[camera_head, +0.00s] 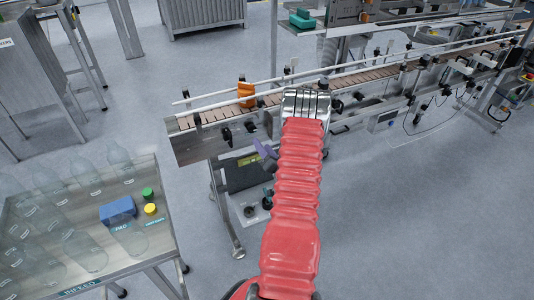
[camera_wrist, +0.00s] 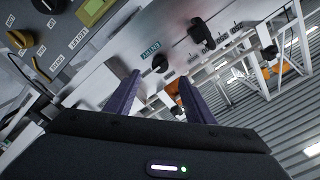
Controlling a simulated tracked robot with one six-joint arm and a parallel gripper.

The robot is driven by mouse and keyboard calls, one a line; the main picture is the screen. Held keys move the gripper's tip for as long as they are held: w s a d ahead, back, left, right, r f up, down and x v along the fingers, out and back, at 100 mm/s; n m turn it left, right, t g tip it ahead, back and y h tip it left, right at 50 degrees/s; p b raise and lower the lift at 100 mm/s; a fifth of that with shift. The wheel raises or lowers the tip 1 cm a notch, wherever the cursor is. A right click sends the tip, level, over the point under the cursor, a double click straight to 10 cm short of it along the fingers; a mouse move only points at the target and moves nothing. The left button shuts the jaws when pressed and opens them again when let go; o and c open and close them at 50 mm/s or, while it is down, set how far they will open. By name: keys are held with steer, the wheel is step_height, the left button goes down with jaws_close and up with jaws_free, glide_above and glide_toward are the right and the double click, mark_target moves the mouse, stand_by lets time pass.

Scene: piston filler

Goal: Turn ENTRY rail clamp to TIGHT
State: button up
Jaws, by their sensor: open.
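A teal ENTRY label (camera_wrist: 150,51) shows on a grey metal face in the wrist view. A black knob (camera_wrist: 160,63) sits just below it, beyond the gap between my fingertips. In the head view, my gripper (camera_head: 266,156) shows as purple fingers beside the conveyor's near end. My red arm hides part of the rail there.
An infeed table (camera_head: 165,235) with clear bottles and a blue block (camera_head: 118,211) stands at the left. A panel with knobs (camera_wrist: 45,70) is at the wrist view's left. Floor at right is clear.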

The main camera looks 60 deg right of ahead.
steer(key=shift+v, duration=1.65)
